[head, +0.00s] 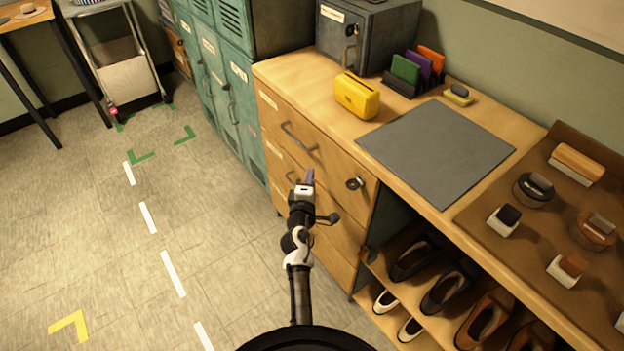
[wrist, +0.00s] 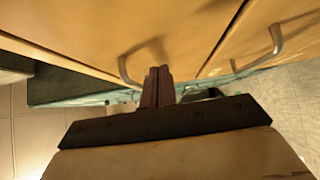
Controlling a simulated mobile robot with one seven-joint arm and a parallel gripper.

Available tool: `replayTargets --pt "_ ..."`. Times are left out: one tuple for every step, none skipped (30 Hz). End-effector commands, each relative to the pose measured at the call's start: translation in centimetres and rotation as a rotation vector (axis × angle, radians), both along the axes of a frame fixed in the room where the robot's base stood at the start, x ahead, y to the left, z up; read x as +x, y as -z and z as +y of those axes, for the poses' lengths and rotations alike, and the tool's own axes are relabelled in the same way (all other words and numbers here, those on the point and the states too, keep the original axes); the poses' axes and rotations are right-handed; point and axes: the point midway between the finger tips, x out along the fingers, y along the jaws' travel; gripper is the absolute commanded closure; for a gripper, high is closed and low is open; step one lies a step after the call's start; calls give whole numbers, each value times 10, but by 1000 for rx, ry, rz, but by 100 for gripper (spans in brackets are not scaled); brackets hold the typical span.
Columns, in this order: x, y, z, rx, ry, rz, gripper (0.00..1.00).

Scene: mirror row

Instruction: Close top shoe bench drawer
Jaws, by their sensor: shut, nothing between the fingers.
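The wooden shoe bench (head: 436,213) has a stack of drawers at its left end. The top drawer (head: 325,163) has a bar handle (head: 298,137) and a dark round lock. No wide gap shows between its front and the bench top in the head view; I cannot tell whether it stands slightly out. My gripper (head: 308,176) is shut and empty, in front of the drawer fronts and below the top handle. In the wrist view its closed fingers (wrist: 160,84) are beside one handle (wrist: 126,70); contact is unclear. A second handle (wrist: 277,42) is farther right.
A yellow box (head: 357,96), grey mat (head: 437,150) and grey safe (head: 366,32) are on the bench. A brown brush board (head: 540,221) lies at right, with shoes (head: 447,287) on shelves below. Teal lockers (head: 222,80) stand beyond.

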Motion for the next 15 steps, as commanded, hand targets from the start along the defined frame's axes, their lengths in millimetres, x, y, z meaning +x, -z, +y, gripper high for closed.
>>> replayTargets --pt "1 1 2 0 -2 0 100" --pt "-7 3 4 0 -2 2 100" --pt "-18 4 6 1 -3 3 100" --pt "-25 4 7 2 -3 4 100" --pt "-31 5 8 2 -3 3 100" --pt "-40 5 10 1 -4 3 100" --pt "-46 5 12 1 -5 3 100" --pt "-52 5 13 1 -5 3 100" --pt "-60 5 15 1 -5 4 100" --pt "-65 5 16 1 -5 3 100" --pt "-70 5 17 1 -6 3 100" --pt "-76 4 19 0 -6 2 100" --pt "-80 4 19 1 -6 3 100" --pt "-83 4 20 0 -6 2 100" --pt "-87 4 21 -1 -6 2 100"
